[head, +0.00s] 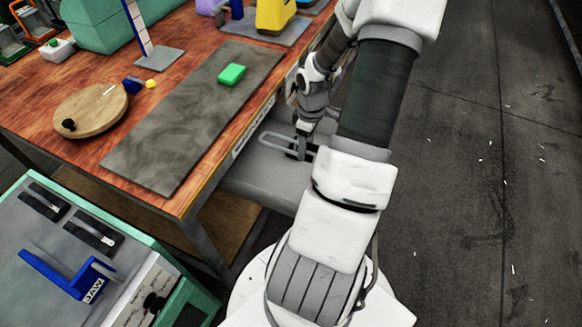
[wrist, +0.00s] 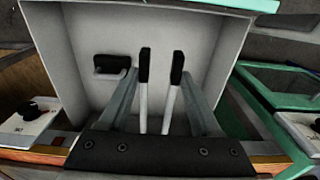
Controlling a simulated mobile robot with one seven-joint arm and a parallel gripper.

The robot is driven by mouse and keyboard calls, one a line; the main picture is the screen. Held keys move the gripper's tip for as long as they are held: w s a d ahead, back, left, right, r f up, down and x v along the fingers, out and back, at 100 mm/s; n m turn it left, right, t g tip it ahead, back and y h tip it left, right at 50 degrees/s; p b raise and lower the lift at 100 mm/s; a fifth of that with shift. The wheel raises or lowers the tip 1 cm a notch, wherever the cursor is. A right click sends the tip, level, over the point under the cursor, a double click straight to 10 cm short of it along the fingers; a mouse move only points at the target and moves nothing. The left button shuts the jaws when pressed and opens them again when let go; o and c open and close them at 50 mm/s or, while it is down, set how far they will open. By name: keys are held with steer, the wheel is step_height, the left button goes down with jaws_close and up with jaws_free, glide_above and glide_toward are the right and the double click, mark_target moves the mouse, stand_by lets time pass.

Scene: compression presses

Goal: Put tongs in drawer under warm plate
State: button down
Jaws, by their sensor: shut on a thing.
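The dark grey warm plate (head: 165,150) lies along the table's front edge with a green block (head: 232,74) on it. Below that edge, a grey drawer (head: 262,175) stands pulled out; its pale interior (wrist: 75,50) fills the middle of the wrist view. My gripper (head: 303,146) is over the drawer, shut on the tongs (head: 275,142). In the wrist view, the tongs' two pale arms with black ends (wrist: 145,65) show between my fingers (wrist: 158,85). I cannot tell whether the tongs touch the drawer floor.
A black handle-like part (wrist: 112,65) shows against the drawer interior. A round wooden board (head: 95,112) and a yellow ball (head: 151,84) are on the table. A teal-edged bench with a blue bracket (head: 65,270) stands at lower left. Open floor (head: 480,200) lies to the right.

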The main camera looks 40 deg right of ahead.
mark_target(309, 155)
steer(key=s+f, duration=0.1)
steer(key=s+a+f+b, duration=0.1)
steer(key=f, duration=0.1)
steer(key=shift+s, duration=0.1)
steer(key=w+a+f+b, duration=0.1)
steer(key=w+f, duration=0.1)
steer(key=w, duration=0.1)
steer(key=w+a+f+b, duration=0.2)
steer(key=w, duration=0.2)
steer(key=w+a+f+b, duration=0.1)
steer(key=w+a+f, duration=0.1)
steer(key=w+f, duration=0.1)
steer(key=shift+w+a+f, duration=0.1)
steer(key=shift+w+a, duration=0.05)
steer(key=shift+f+b, duration=0.9)
steer(key=shift+f, duration=0.95)
steer(key=shift+f, duration=0.2)
steer(key=shift+c, duration=0.5)
jaws_free()
steer(key=shift+r, duration=0.1)
step_height(309, 155, up, 12)
steer(key=p, duration=0.4)
steer(key=shift+s, duration=0.3)
